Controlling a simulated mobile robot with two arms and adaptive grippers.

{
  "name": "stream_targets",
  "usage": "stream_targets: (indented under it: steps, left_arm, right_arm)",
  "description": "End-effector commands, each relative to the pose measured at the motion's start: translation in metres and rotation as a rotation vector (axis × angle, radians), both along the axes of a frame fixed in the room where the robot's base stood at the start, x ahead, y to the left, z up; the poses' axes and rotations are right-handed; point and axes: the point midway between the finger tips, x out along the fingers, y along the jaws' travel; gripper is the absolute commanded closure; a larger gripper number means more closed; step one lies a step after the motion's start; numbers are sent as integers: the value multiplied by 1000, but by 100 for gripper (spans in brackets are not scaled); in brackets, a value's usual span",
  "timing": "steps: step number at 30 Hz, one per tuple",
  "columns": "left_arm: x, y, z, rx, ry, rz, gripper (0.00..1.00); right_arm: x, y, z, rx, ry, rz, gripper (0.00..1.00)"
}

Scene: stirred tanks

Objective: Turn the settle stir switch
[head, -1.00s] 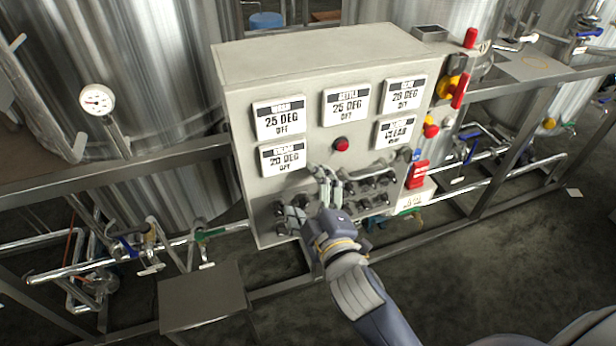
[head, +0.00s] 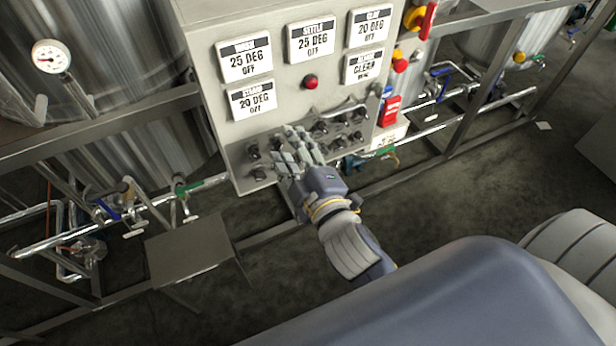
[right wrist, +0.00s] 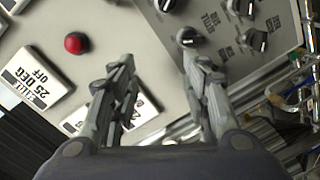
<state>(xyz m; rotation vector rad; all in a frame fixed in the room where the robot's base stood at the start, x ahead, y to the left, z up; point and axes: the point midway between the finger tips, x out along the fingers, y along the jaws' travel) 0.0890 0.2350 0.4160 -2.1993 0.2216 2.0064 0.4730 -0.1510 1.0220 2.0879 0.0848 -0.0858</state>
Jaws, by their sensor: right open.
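The grey control panel (head: 215,100) has rows of black rotary switches along its lower front. In the head view their labels are too small to read, so I cannot tell which one is the settle stir switch. My right gripper (head: 292,148) is in front of these rows and hides some of them. In the right wrist view the gripper (right wrist: 158,58) is open and empty, with a black switch (right wrist: 187,37) just beyond its right fingertip. The settle display (head: 311,38) reads 25 DEG OFF. My left gripper is not in view.
A red button (head: 310,82) sits above the switches. More displays, a red-and-yellow switch (head: 418,18) and a red tag (head: 389,110) are near. A metal plate (head: 195,250) stands low at the left. Pipes and frame bars run on both sides.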

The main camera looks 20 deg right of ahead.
Motion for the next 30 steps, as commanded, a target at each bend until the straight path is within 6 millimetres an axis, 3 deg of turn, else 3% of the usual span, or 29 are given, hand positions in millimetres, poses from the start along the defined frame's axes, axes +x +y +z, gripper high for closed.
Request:
stream_targets:
  steps: [30]
  left_arm:
    - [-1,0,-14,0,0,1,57]
  right_arm:
    - [-72,-2,-2,1,4,0,57]
